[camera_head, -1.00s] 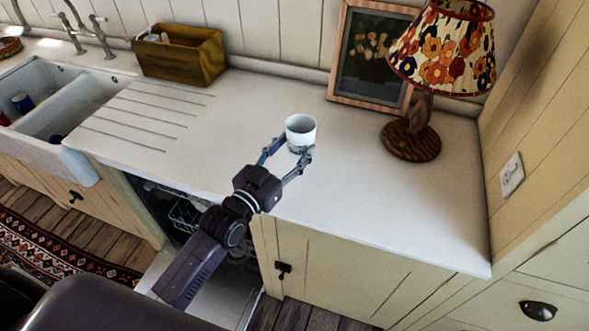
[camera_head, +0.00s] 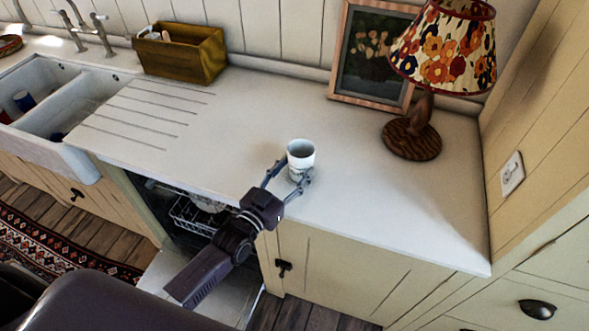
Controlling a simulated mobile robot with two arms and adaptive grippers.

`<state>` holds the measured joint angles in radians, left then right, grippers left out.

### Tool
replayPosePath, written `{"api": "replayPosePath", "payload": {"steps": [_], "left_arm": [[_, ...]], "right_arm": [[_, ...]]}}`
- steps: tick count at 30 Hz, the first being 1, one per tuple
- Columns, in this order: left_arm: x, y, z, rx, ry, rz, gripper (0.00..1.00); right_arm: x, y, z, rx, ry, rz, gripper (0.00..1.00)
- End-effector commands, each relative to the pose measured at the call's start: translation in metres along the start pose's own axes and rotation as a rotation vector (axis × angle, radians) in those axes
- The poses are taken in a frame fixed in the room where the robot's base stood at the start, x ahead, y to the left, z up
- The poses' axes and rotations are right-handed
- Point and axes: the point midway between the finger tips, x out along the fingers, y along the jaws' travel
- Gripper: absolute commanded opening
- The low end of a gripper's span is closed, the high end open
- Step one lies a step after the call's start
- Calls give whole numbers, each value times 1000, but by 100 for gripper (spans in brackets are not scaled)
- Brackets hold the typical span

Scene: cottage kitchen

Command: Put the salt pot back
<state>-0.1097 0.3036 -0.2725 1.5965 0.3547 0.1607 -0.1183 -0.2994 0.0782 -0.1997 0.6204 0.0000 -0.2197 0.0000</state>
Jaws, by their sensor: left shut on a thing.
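A white, open-topped round pot (camera_head: 300,154) is upright at the white countertop (camera_head: 356,190), near its front edge. My left gripper (camera_head: 291,179) reaches in from the lower left, with its fingers on both sides of the pot, shut on it. Whether the pot's base touches the counter or is slightly above it, I cannot tell. The pot's lower part is partly hidden by the fingers. My right gripper is not in view.
A lamp with a floral shade (camera_head: 443,48) and a framed picture (camera_head: 371,56) stand at the back right. A wooden box (camera_head: 180,56) stands at the back left beside the sink (camera_head: 75,108). An open dishwasher (camera_head: 190,215) is below. The counter around the pot is clear.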

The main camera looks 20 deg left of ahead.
Motion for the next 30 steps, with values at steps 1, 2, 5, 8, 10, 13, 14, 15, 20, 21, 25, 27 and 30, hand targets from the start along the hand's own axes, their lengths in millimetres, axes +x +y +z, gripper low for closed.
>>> {"api": "replayPosePath", "payload": {"steps": [1,2,5,8,10,13,14,15,20,21,25,27,30], "left_arm": [[0,0,3,0,0,0,22],[0,0,4,0,0,0,22],[0,0,3,0,0,0,58],[0,0,3,0,0,0,66],[0,0,3,0,0,0,66],[0,0,2,0,-1,0,66],[0,0,2,0,-1,0,66],[0,0,2,0,0,0,66],[-7,0,2,0,-3,0,66],[-13,0,2,0,-3,0,66],[-36,0,3,0,-4,1,66],[-50,0,3,0,-4,0,66],[-70,0,3,0,-3,1,66]], "right_arm": [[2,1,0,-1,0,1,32],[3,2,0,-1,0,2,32],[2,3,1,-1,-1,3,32],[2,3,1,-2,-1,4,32],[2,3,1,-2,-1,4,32],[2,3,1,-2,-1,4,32],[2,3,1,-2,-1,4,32],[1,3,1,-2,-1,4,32],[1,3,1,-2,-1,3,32],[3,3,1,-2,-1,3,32],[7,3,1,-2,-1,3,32],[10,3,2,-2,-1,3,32],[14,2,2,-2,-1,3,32]]}}
